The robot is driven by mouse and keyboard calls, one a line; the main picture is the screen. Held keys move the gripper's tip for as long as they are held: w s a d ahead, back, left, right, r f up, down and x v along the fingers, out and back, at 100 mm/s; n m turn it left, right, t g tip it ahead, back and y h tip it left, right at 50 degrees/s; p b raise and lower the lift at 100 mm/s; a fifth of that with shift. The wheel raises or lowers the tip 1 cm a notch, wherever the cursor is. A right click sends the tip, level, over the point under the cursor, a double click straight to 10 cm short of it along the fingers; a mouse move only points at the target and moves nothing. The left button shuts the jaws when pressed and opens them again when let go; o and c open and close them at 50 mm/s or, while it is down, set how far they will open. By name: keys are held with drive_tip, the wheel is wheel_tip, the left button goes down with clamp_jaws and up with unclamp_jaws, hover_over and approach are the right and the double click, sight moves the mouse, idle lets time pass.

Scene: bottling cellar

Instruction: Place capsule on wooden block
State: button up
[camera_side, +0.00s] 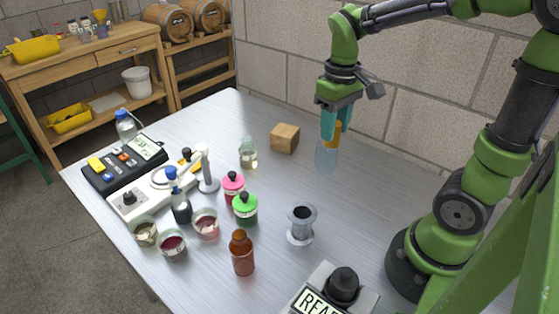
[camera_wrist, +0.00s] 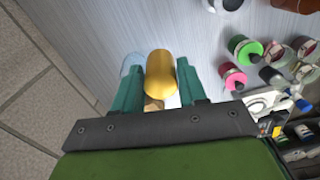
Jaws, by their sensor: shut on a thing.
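The capsule (camera_side: 336,128) is orange-gold and held above the table. In the wrist view the capsule (camera_wrist: 161,76) is a smooth golden cylinder with a rounded end. My gripper (camera_side: 332,134) has teal fingers and is shut on the capsule; in the wrist view my gripper (camera_wrist: 160,82) has one finger on each side of it. The wooden block (camera_side: 284,138) is a light brown cube on the table, left of my gripper in the side view and apart from it. In the wrist view the wooden block (camera_wrist: 153,104) is mostly hidden behind the capsule.
A clear bluish glass vessel (camera_side: 326,158) is just below my gripper. A small clear bottle (camera_side: 248,153) stands left of the block. Several bottles and cups, a grey metal cup (camera_side: 301,224) and a brown bottle (camera_side: 242,254) stand nearer the front.

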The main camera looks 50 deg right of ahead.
drive_tip(key=shift+n, duration=0.8)
drive_tip(key=w+d+f, duration=0.2)
drive_tip(key=w+d, duration=0.1)
drive_tip(key=w+d+f, duration=0.2)
drive_tip(key=w+f, duration=0.1)
drive_tip(key=shift+d, duration=0.4)
drive_tip(key=shift+w+d+f, duration=0.1)
drive_tip(key=shift+w+f, duration=0.2)
drive_tip(key=shift+w, duration=0.05)
hover_over(286, 131)
drive_tip(key=shift+d+f, duration=0.1)
drive_tip(key=shift+f, duration=2.4)
drive_tip(key=o, duration=0.6)
drive_tip(key=shift+f, duration=0.15)
